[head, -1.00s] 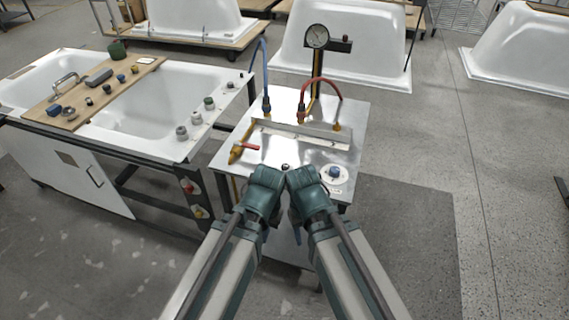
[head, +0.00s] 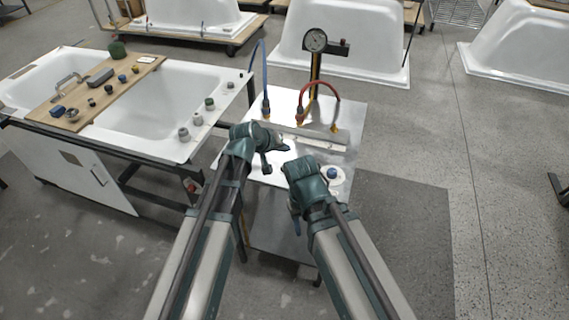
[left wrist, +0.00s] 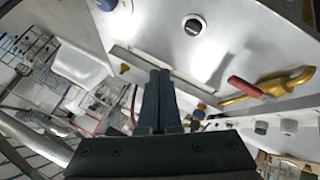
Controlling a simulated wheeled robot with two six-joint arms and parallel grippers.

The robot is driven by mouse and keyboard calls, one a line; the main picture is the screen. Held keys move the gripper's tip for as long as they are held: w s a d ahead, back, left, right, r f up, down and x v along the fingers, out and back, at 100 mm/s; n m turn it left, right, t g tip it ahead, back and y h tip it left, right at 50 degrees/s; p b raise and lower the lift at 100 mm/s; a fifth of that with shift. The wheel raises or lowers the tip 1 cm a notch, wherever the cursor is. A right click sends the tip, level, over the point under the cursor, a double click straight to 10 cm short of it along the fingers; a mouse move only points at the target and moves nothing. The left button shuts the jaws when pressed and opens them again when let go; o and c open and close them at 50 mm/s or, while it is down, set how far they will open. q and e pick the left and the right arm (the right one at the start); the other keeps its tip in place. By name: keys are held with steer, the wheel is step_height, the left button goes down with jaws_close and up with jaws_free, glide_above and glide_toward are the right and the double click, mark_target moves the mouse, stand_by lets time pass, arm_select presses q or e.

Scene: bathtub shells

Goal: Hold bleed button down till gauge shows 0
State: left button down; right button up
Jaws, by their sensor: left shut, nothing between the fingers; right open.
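The round gauge (head: 315,40) stands on a post at the back of the metal bench; its needle is too small to read. A dark round button in a pale ring (left wrist: 193,25) shows on the bench top in the left wrist view. A blue knob on a white disc (head: 333,173) sits at the bench's right front. No label shows which is the bleed button. My left gripper (head: 284,147) is shut and empty above the bench; its fingers (left wrist: 159,75) show in the left wrist view. My right gripper (head: 288,168) is open, low over the front, its fingers mostly hidden.
A red-handled yellow valve (left wrist: 270,85) is on the bench, beside the dark button. A blue hose (head: 265,75) and a red hose (head: 318,80) rise behind a raised metal strip. A white tub with a wooden board (head: 75,105) stands left.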

mark_target(283, 170)
arm_select(q)
steer(key=shift+w+a+r+n+t, duration=0.1)
steer(key=shift+w+r+n+t, duration=0.2)
steer(key=shift+w+r, duration=0.3)
steer(key=shift+w+f, duration=0.1)
steer(key=shift+f, duration=0.15)
step_height(283, 170, down, 8)
steer(key=b, duration=0.8)
steer(key=shift+f+b, duration=0.25)
steer(key=shift+b, duration=0.15)
steer(key=shift+f, duration=0.1)
stand_by(1.0)
steer(key=shift+f+b, duration=0.3)
steer(key=shift+b, duration=0.1)
steer(key=shift+f+b, duration=0.4)
steer(key=shift+f, duration=0.05)
stand_by(0.5)
steer(key=shift+r, duration=0.15)
stand_by(1.8)
steer(key=shift+r+p, duration=0.7)
steer(key=shift+p, duration=0.15)
